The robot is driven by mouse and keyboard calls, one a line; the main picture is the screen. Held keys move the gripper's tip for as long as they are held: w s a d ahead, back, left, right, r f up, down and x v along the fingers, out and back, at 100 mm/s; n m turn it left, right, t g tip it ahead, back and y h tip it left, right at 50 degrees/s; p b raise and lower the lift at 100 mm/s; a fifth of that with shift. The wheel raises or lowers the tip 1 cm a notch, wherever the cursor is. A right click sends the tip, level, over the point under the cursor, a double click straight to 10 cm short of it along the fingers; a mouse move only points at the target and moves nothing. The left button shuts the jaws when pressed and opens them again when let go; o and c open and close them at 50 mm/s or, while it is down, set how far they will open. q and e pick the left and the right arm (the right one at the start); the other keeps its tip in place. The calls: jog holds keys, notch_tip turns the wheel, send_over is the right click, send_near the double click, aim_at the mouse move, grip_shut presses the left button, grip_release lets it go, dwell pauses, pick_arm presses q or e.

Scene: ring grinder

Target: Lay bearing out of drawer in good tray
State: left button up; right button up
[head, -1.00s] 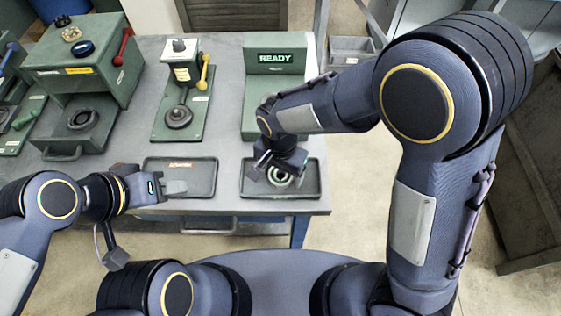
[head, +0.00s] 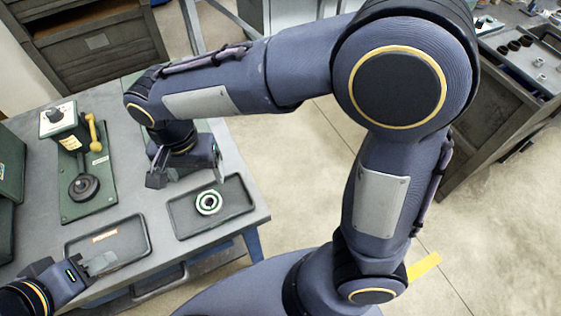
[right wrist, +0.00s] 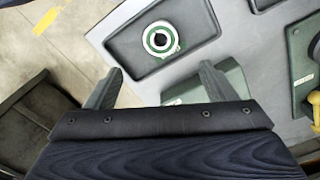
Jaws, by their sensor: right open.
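The bearing (head: 208,202), a pale ring with a dark centre and green around it, lies flat in the right-hand dark tray (head: 239,212). It also shows in the right wrist view (right wrist: 160,39), inside the tray (right wrist: 211,32). My right gripper (head: 185,178) is open and empty, just behind that tray and apart from the bearing. Its two fingers (right wrist: 160,72) are spread in the right wrist view. My left gripper (head: 101,263) is at the front edge of the other tray (head: 80,242); its finger gap is unclear.
A green stand with a yellow lever (head: 95,145) is on the left of the table. The left-hand tray holds an orange-and-white label (head: 105,236). Bare tabletop (head: 140,195) lies between stand and trays. A dark cabinet (head: 95,45) stands behind.

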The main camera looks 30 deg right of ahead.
jog(key=s+d+r+n+t+y, duration=0.1)
jog(key=s+d+n+t+y, duration=0.1)
jog(key=s+d, duration=0.4)
jog(key=s+d+r+n+t+y, duration=0.1)
jog(key=s+d, duration=0.4)
jog(key=d, duration=0.9)
jog(key=shift+s+d+r+n+t+y, duration=0.25)
jog(key=shift+s+r+n+t+y, duration=0.2)
jog(key=shift+t, duration=0.85)
jog(key=shift+w+f, duration=0.1)
